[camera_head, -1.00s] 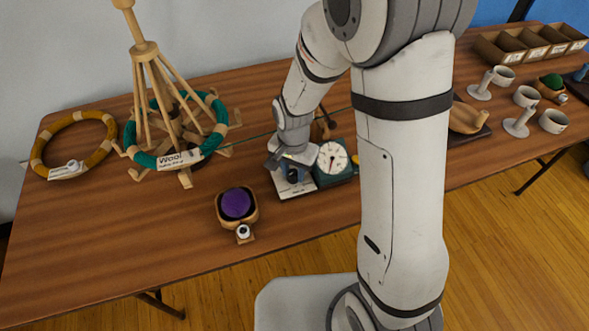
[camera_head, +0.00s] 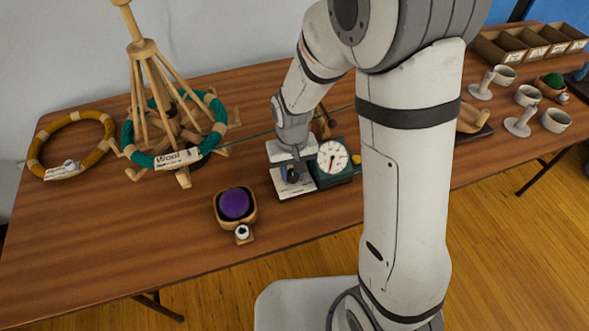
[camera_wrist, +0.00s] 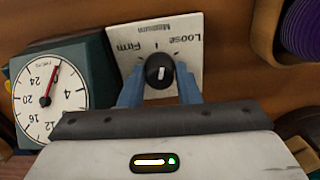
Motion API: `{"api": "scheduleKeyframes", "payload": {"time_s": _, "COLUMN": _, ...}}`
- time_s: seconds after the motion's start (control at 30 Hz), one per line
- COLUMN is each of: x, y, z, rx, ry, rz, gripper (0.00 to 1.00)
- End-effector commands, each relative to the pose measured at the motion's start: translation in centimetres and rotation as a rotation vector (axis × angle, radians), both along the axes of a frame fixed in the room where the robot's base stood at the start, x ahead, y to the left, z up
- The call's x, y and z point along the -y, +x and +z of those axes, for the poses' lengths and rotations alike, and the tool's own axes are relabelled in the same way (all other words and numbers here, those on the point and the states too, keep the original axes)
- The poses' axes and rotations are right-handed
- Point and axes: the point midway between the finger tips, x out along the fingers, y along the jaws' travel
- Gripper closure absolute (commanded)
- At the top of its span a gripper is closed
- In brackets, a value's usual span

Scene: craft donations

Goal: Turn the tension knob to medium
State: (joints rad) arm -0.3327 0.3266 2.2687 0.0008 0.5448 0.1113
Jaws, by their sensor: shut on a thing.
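The black tension knob (camera_wrist: 158,65) sits on a pale plate (camera_wrist: 189,62) printed Loose, Medium and Firm, which reads upside down in the wrist view. The knob's white mark runs nearly upright in that view, roughly in line with the Medium label; which end points is unclear. My gripper (camera_wrist: 160,88) has its two blue fingers on either side of the knob and is shut on it. In the head view my gripper (camera_head: 292,168) is over the plate (camera_head: 304,189), and the knob is mostly hidden there.
A dial gauge (camera_head: 332,157) on a dark green box stands right beside the plate. A wooden bowl with a purple ball (camera_head: 236,204) is at the front left. A wooden winder with green wool (camera_head: 143,160) stands further left. Cups and trays are at the right.

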Motion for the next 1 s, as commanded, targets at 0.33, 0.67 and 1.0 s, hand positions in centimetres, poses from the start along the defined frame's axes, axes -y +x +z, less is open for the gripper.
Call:
{"api": "scheduleKeyframes", "payload": {"time_s": 0.33, "x": 0.07, "y": -0.16, "z": -0.15, "rx": -0.005, "ry": -0.002, "rz": 0.228, "gripper": 0.93}}
{"api": "scheduleKeyframes", "payload": {"time_s": 0.67, "x": 0.09, "y": -0.19, "z": -0.16, "rx": -0.005, "ry": -0.003, "rz": 0.315, "gripper": 0.93}}
{"api": "scheduleKeyframes", "payload": {"time_s": 1.0, "x": 0.11, "y": -0.23, "z": -0.17, "rx": -0.007, "ry": -0.003, "rz": 0.322, "gripper": 0.93}}
